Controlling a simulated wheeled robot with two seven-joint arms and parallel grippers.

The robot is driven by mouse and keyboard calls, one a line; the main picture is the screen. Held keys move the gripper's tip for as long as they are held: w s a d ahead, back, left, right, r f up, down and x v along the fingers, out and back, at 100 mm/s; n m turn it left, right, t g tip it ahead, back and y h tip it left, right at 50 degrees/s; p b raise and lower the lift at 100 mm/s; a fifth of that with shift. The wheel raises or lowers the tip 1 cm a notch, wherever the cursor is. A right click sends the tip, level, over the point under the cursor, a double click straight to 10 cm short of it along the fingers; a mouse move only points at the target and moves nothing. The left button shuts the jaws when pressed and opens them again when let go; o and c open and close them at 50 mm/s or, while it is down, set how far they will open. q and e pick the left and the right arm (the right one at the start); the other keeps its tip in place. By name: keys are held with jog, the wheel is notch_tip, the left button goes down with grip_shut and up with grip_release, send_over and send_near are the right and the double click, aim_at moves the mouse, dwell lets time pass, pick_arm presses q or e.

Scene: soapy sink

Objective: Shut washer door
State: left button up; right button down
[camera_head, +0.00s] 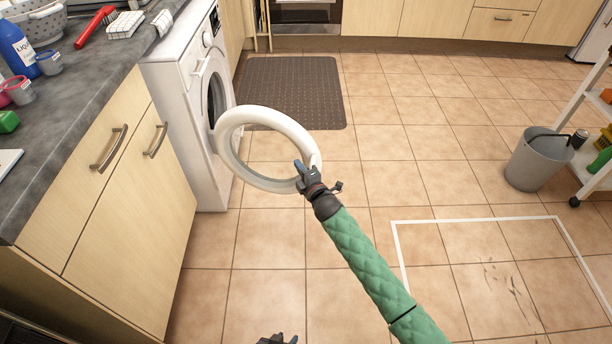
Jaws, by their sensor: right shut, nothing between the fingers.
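The white washer (185,100) stands at the left, beside the cabinets, with its dark drum opening (215,97) showing. Its round washer door (268,114), a white ring with a see-through middle, stands open and swung out over the tiled floor. My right gripper (304,170) is at the door's free right edge, overlapping the rim in the picture; it is shut with nothing between its fingers. Whether it touches the rim I cannot tell. My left gripper (277,339) shows only as dark tips at the bottom edge, away from the door; the rest is cut off.
A grey countertop (75,120) with a blue bottle (17,47) and a red brush (95,27) is at the left, above wooden cabinets. A dark mat (293,92) lies behind the door. A grey bucket (538,160) and a shelf cart are at the right. The middle floor is clear.

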aim_at(295, 146)
jog(key=shift+w, duration=3.25)
jog(key=shift+w+d, duration=0.1)
